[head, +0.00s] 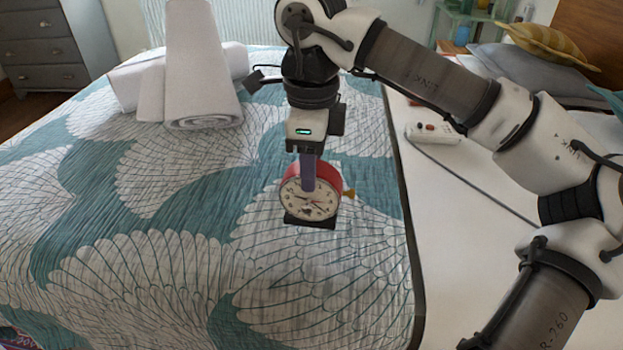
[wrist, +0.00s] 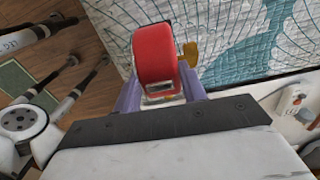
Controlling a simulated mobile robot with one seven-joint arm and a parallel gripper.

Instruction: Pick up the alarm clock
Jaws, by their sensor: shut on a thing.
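The alarm clock (head: 310,203) has a red case, a pale round face, a dark base and a brass-coloured key at its side. In the head view it appears upright over the bed, with its face toward the camera. My gripper (head: 308,172) comes down on it from above and is shut on it. In the wrist view the red clock (wrist: 156,55) sits between the purple fingers of my gripper (wrist: 160,92), with the key on its right. I cannot tell whether the clock's base touches the bed.
The bed cover (head: 150,270) is teal with white fan shapes and mostly clear. White rolled towels (head: 190,75) lie at its back left. A white remote-like device (head: 432,132) lies on the white sheet to the right. Pillows (head: 525,70) are at the back right, and a grey dresser (head: 55,45) stands at far left.

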